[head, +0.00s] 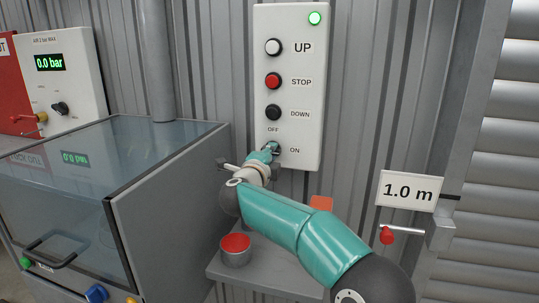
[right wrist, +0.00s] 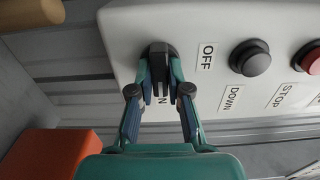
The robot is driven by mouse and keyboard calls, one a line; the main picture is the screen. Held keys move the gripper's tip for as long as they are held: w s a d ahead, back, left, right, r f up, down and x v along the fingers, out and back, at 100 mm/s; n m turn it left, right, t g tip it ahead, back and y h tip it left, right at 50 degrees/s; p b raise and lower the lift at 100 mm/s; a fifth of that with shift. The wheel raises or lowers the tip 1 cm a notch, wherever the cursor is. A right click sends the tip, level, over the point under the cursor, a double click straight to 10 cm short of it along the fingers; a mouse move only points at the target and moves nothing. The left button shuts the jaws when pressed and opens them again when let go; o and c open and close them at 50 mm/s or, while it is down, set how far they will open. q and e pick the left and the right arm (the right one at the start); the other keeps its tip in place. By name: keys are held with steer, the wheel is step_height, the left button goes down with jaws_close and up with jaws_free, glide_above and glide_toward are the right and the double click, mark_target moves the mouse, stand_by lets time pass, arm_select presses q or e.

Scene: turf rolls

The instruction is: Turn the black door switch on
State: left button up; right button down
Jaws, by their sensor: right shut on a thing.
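The black door switch (right wrist: 159,52) sits at the bottom of a white control panel (head: 291,125), with OFF printed above it and ON to its right. My right gripper (head: 270,148) reaches up to the panel and covers most of the switch in the head view. In the right wrist view my right gripper (right wrist: 161,78) has its two fingers closed on the sides of the black switch handle. The ON label is partly hidden there, and I cannot tell for sure which mark the handle points at. My left gripper is not in view.
The panel also has UP (head: 273,47), STOP (head: 273,80) and DOWN (head: 273,112) buttons and a lit green lamp (head: 315,18). A glass-topped grey cabinet (head: 170,215) stands left. A red-topped cup (head: 235,250) is below. A 1.0 m sign (head: 408,191) is right.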

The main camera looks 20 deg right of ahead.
steer(key=shift+f, duration=0.35)
steer(key=c, duration=1.1)
jaws_free()
steer(key=shift+d+r, duration=0.1)
steer(key=shift+r, duration=0.1)
steer(key=shift+s, duration=0.1)
steer(key=v, duration=1.1)
steer(key=shift+s+a, duration=0.2)
steer(key=shift+a, duration=0.15)
steer(key=shift+a, duration=0.1)
